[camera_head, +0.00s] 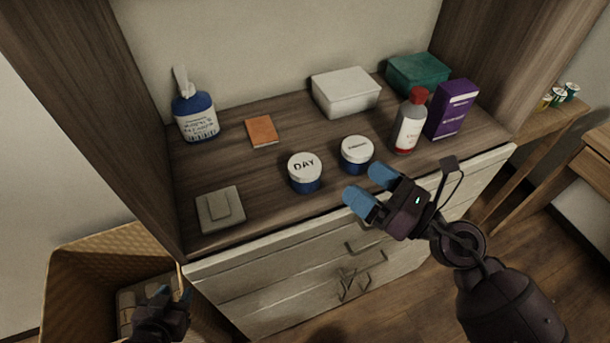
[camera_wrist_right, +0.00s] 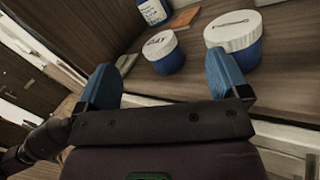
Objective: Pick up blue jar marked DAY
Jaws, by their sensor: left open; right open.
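The blue jar marked DAY (camera_head: 305,181) stands upright on the wooden counter near its front edge, with a white lid. A similar blue jar with a white lid (camera_head: 356,162) stands to its right; its smaller lettering is hard to read. My right gripper (camera_head: 367,187) is open and empty, to the right of the DAY jar and in front of the second jar, apart from both. In the right wrist view the DAY jar (camera_wrist_right: 166,60) is beyond and between the open fingers, and the second jar is behind the right finger. My left gripper (camera_head: 172,298) is open, low at the left above the basket.
A white box (camera_head: 345,95), green box (camera_head: 417,76), red-capped bottle (camera_head: 409,125) and purple box (camera_head: 451,109) stand behind and right. A wicker basket (camera_head: 85,268) is on the floor.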

